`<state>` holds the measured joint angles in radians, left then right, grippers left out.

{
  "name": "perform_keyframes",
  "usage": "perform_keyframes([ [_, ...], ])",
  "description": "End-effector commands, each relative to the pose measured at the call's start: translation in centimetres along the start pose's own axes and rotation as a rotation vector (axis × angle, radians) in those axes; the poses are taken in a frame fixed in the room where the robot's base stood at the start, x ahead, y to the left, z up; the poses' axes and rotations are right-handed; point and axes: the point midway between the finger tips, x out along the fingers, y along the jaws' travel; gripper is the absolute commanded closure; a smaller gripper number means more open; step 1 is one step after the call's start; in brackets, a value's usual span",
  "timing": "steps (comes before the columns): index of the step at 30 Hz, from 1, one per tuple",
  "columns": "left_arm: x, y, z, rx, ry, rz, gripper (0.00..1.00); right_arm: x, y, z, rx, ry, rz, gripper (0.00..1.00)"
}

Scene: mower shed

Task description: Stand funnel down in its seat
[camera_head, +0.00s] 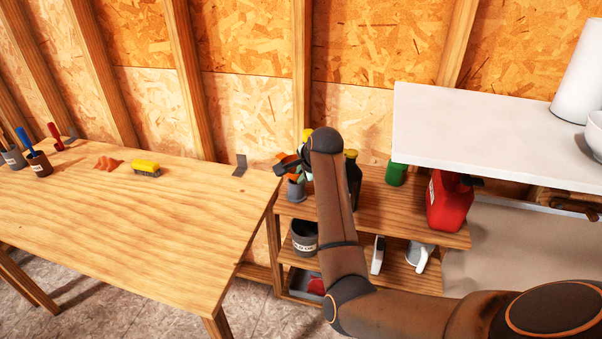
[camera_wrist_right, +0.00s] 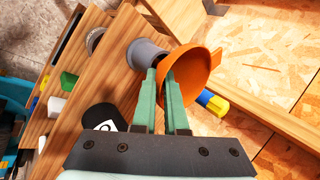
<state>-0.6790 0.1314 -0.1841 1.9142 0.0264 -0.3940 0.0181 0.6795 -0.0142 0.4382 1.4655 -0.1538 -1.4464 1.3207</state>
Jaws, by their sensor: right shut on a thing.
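The orange funnel (camera_wrist_right: 208,72) is between the green fingers of my right gripper (camera_wrist_right: 165,74), which is shut on it. Its wide bowl faces right in the right wrist view. A grey round holder (camera_wrist_right: 146,52), which looks like the seat, is close beside the funnel and the fingertips. The spout is hidden, so I cannot tell whether it is inside the holder. In the head view, the right gripper (camera_head: 289,167) is over the grey holder (camera_head: 296,190) at the shelf's left end, partly behind my arm. My left gripper is not in view.
A dark bottle (camera_head: 354,176), a green can (camera_head: 397,174) and a red jerrycan (camera_head: 449,203) stand along the wooden shelf (camera_head: 430,228). The white top (camera_head: 480,135) overhangs at right. The workbench (camera_head: 130,220) at left is mostly clear, with a yellow brush (camera_head: 146,167).

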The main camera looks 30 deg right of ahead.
Motion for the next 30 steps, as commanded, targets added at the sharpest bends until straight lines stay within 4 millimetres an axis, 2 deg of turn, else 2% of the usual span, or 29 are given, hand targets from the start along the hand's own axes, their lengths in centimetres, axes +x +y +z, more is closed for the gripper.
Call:
perform_keyframes([
  [14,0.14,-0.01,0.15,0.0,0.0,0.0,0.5,0.97,0.74,0.03,0.0,-0.001,0.0,1.0],
  [15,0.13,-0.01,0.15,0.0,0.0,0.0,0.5,0.99,0.74,0.02,0.0,0.0,0.0,0.89],
  [24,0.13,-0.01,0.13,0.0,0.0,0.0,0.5,0.95,0.71,0.01,0.0,0.0,0.0,0.55],
  [30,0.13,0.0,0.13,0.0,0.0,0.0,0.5,0.95,0.72,0.01,0.0,0.0,0.0,0.55],
])
